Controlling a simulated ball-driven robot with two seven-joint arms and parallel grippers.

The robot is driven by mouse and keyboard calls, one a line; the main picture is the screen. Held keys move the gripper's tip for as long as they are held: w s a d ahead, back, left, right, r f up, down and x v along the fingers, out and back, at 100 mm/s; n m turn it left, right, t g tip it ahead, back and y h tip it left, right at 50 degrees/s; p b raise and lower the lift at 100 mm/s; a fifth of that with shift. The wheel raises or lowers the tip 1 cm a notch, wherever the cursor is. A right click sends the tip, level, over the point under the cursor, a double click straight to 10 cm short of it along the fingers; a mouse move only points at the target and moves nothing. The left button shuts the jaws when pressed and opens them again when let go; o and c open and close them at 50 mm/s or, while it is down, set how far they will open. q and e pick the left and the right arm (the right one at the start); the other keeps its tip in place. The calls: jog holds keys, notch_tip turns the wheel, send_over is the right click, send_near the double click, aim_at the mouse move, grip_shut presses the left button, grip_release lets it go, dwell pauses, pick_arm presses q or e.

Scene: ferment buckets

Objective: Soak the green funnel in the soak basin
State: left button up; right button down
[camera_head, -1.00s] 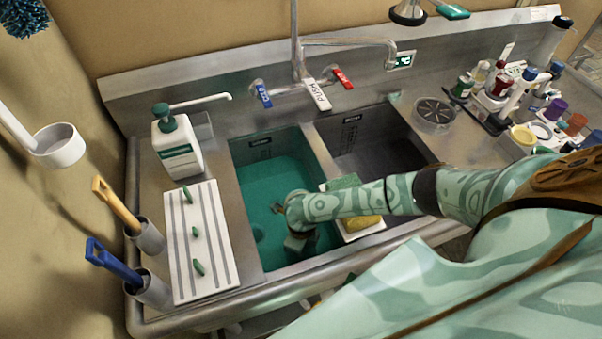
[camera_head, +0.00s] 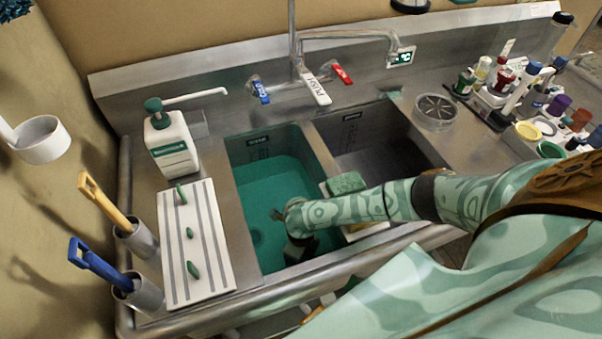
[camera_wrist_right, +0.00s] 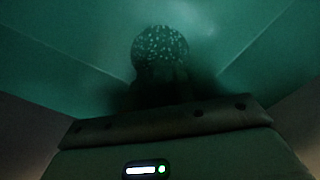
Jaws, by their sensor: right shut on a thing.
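The soak basin (camera_head: 243,190) is the left sink, filled with teal-green liquid; its inside also shows in the wrist view (camera_wrist_right: 60,60). My right arm reaches into it from the right. My right gripper (camera_head: 299,246) is down in the basin near its front right, mostly hidden behind my forearm. In the wrist view it is shut, with a dark blurred shape at the jaws, too dim to show the outline or colour of the green funnel. A round speckled disc, perhaps the drain, lies beyond. My left gripper is out of view.
Right of the basin is an empty dark sink (camera_head: 375,150); a green sponge (camera_head: 346,183) sits near the divider. A white striped board (camera_head: 208,272), soap bottle (camera_head: 172,143) and two brush holders stand left. Faucet (camera_head: 350,36) behind; bottles crowd the right counter.

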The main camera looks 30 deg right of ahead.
jog(key=shift+f+b, duration=0.4)
jog(key=shift+f, duration=0.1)
grip_release()
dwell(0.4)
jog(key=shift+r, duration=0.1)
dwell(0.4)
jog(key=shift+r+p, duration=0.95)
jog(key=shift+r+p, duration=0.85)
jog(key=shift+r, duration=0.15)
jog(key=shift+r, duration=0.15)
jog(key=shift+r+p, duration=0.85)
jog(key=shift+r, duration=0.05)
